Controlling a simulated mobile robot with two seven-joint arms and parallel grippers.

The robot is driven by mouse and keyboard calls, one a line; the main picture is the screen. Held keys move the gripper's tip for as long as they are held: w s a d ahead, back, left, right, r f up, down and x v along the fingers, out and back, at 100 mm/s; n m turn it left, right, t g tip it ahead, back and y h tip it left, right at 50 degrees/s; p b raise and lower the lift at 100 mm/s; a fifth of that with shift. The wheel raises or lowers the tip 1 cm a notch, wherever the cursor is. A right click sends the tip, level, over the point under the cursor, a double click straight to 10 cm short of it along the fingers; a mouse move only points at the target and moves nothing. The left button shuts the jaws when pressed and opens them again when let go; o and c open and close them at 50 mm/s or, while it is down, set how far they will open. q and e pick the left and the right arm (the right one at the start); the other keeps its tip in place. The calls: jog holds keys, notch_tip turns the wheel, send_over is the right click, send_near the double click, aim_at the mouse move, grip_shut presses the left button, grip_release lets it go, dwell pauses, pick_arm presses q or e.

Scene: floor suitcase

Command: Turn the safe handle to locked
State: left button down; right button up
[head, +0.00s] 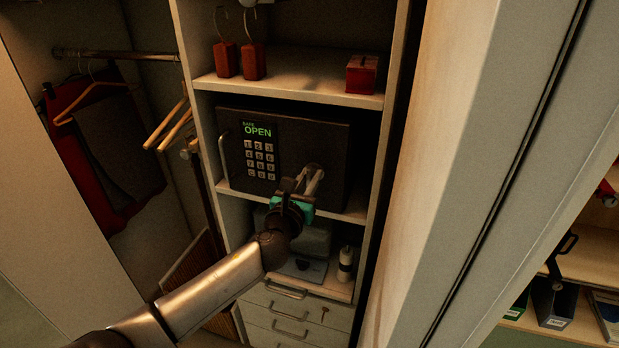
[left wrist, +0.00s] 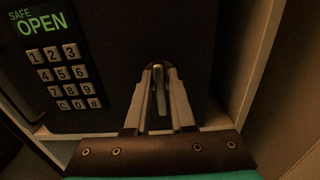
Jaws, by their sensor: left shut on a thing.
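The dark safe (head: 325,139) sits on a shelf of the wardrobe, its door closed against the body as far as I can see. Its display (head: 258,130) reads "SAFE OPEN" in green, above a keypad (head: 260,159). My left gripper (head: 313,176) is at the lower right of the safe's front. In the left wrist view its two fingers are shut on the safe handle (left wrist: 158,84), a light metal lever that stands about upright between them. The fingers hide part of the handle. The display (left wrist: 39,22) also shows in that view. My right gripper is not in view.
Above the safe, a shelf (head: 300,91) holds red blocks with hooks and a red box (head: 363,75). Below are a small bottle (head: 346,264) and drawers (head: 290,318). Hangers with clothes (head: 110,150) are at left. A large pale panel (head: 455,150) stands close on the right.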

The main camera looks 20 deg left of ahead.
pick_arm(q)
jog(key=n, duration=0.4)
jog(key=shift+a+n, duration=0.15)
jog(key=shift+n, duration=0.15)
jog(key=n, duration=0.4)
jog(key=shift+a+f+n+b, duration=0.1)
jog(key=shift+f+n+b, duration=0.05)
jog(key=shift+n+b, duration=0.2)
jog(key=n, duration=0.4)
jog(key=shift+f+n, duration=0.1)
jog(key=shift+n, duration=0.15)
jog(key=shift+a+f+n, duration=0.1)
jog(key=shift+n, duration=1.8)
jog(key=c, duration=0.8)
grip_release()
jog(key=shift+o, duration=0.2)
jog(key=shift+s, duration=0.1)
